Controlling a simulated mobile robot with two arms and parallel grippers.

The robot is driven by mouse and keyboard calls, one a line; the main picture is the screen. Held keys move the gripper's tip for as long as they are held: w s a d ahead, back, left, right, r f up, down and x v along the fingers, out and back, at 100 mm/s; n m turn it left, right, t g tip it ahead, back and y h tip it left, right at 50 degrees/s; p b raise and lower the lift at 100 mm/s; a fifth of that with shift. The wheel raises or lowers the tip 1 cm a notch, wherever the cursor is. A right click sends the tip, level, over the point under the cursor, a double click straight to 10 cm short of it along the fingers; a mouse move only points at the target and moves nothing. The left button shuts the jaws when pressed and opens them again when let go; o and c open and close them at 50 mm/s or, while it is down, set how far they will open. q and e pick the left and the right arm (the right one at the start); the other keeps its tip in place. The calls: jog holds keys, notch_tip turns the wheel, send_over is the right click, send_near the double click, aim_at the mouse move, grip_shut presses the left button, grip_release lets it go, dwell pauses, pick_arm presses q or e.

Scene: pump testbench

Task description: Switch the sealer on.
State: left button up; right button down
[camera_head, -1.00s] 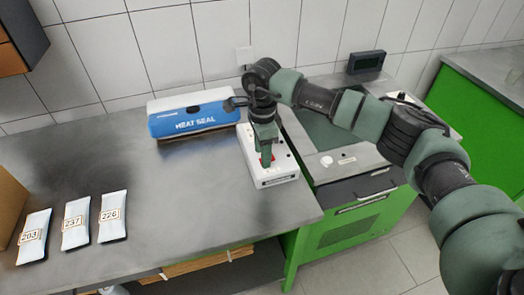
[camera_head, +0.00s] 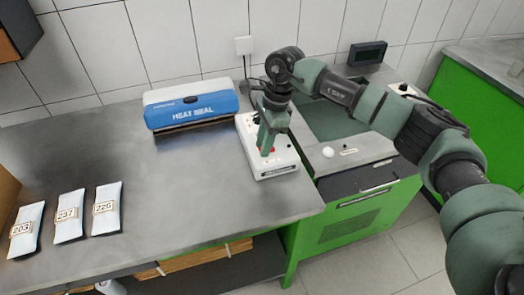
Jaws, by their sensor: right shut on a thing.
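The sealer (camera_head: 192,107) is a white and blue box marked HEAT SEAL, standing on the grey bench against the tiled wall. To its right lies a white power strip (camera_head: 277,171) with a red switch (camera_head: 271,150) on its top. My right gripper (camera_head: 265,151) points down at the strip from above. Its fingers are shut at the red switch and partly hide it. Whether the switch is on or off I cannot tell. My left gripper is out of view.
A wall socket (camera_head: 244,46) with a dark cable is behind the strip. Several labelled pouches (camera_head: 70,216) lie at the left of the bench. A green cabinet machine (camera_head: 350,222) stands right of the bench, with a dark display (camera_head: 367,54) behind. The bench's middle is clear.

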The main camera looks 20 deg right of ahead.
jog(key=shift+d+f+y+b, duration=0.2)
jog(key=shift+d+y+b, duration=0.1)
jog(key=shift+y+b, duration=0.65)
jog(key=shift+r+y+b, duration=0.15)
jog(key=shift+y+b, duration=0.1)
jog(key=shift+b, duration=0.05)
jog(key=shift+r, duration=0.2)
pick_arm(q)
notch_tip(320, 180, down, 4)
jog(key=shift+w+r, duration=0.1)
pick_arm(e)
jog(key=shift+w, duration=0.1)
jog(key=c, duration=1.2)
grip_release()
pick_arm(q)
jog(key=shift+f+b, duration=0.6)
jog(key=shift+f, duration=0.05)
pick_arm(e)
jog(key=v, duration=0.8)
